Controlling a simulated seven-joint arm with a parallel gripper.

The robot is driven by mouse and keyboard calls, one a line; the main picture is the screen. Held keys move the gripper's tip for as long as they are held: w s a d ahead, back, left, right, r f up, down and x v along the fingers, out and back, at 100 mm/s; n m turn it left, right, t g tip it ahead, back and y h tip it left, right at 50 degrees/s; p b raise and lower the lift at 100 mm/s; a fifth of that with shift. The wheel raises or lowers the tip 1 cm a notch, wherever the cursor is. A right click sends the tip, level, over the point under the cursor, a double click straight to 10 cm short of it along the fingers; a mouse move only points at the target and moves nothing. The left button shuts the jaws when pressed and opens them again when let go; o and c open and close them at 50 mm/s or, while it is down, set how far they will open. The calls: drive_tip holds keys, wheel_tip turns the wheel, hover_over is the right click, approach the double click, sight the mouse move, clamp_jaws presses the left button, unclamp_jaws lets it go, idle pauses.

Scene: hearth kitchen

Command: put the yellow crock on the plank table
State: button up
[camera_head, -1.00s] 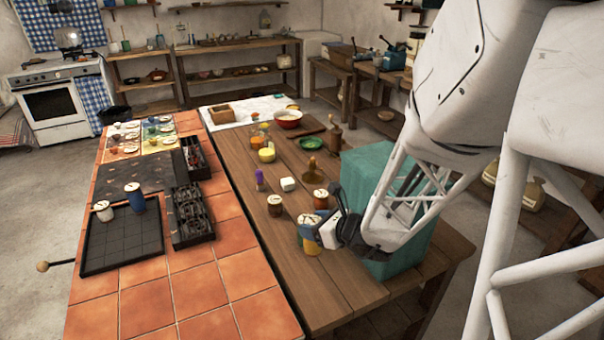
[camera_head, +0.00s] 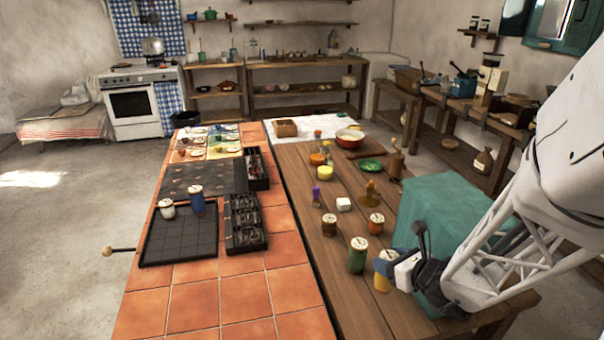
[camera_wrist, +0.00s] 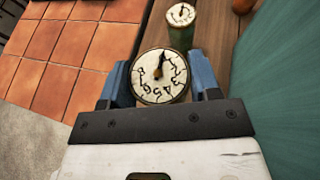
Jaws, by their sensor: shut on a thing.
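The yellow crock (camera_head: 382,283) has a pale round lid, which shows from above with dark numerals and a small knob in the wrist view (camera_wrist: 155,88). My gripper (camera_head: 391,270) is shut on it, with blue fingers on both sides of the lid in the wrist view (camera_wrist: 160,85). The crock is upright over the near right part of the plank table (camera_head: 338,290). I cannot tell whether its base touches the planks. The fingers and wrist hide part of its body.
A green crock (camera_head: 357,258) stands close by, left of the yellow one. Two brown crocks (camera_head: 329,226) (camera_head: 375,224) stand behind. A large teal block (camera_head: 440,205) is close on the right. The near left planks are bare. A tiled counter (camera_head: 200,310) adjoins on the left.

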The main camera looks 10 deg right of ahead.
sight(385, 281)
drive_tip(key=shift+f, duration=2.15)
drive_tip(key=shift+f, duration=0.1)
drive_tip(key=shift+f, duration=1.7)
drive_tip(key=shift+f, duration=0.1)
drive_tip(key=o, duration=1.1)
drive_tip(key=shift+o, duration=0.2)
drive_tip(key=v, duration=0.7)
drive_tip(key=shift+s+r, duration=0.2)
drive_tip(key=shift+r, duration=0.05)
